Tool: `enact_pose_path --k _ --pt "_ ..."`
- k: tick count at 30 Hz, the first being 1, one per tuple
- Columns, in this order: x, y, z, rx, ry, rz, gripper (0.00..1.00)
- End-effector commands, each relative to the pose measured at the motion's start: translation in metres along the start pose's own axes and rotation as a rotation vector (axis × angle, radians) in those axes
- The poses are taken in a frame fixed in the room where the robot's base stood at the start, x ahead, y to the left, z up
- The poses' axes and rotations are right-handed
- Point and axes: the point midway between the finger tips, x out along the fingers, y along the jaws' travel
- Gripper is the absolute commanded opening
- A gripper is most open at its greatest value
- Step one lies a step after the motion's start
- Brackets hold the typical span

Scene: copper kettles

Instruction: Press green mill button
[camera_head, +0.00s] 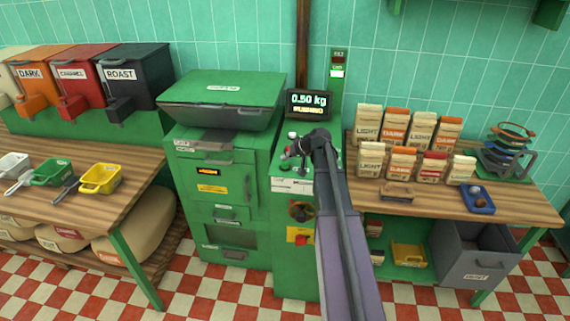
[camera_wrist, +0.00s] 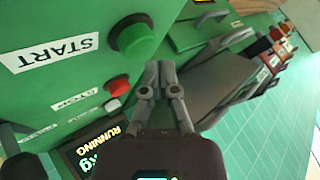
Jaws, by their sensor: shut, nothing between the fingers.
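The green round button (camera_wrist: 137,40) is on the green mill panel beside a white START label (camera_wrist: 48,52) in the wrist view. A smaller red button (camera_wrist: 117,86) sits below it, near a STOP label. My gripper (camera_wrist: 160,66) is shut and empty, its fingertips just right of and below the green button in that view; I see no clear contact. In the head view my gripper (camera_head: 298,147) is over the top of the mill's control column (camera_head: 292,205) and hides part of its panel. The mill display (camera_head: 309,103) reads 0.50 kg and RUNNING.
A large green cabinet (camera_head: 220,160) stands left of the column. The right table (camera_head: 425,210) holds several coffee bags and a blue tray (camera_head: 478,200). The left table (camera_head: 90,215) holds coloured scoops. Orange, red and black bins (camera_head: 135,75) stand behind it.

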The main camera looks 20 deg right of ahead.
Motion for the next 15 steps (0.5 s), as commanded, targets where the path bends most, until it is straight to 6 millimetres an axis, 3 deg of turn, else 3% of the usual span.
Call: enact_pose_path --k 15 --pt "-0.014 -0.01 -0.01 0.0 0.0 0.0 0.0"
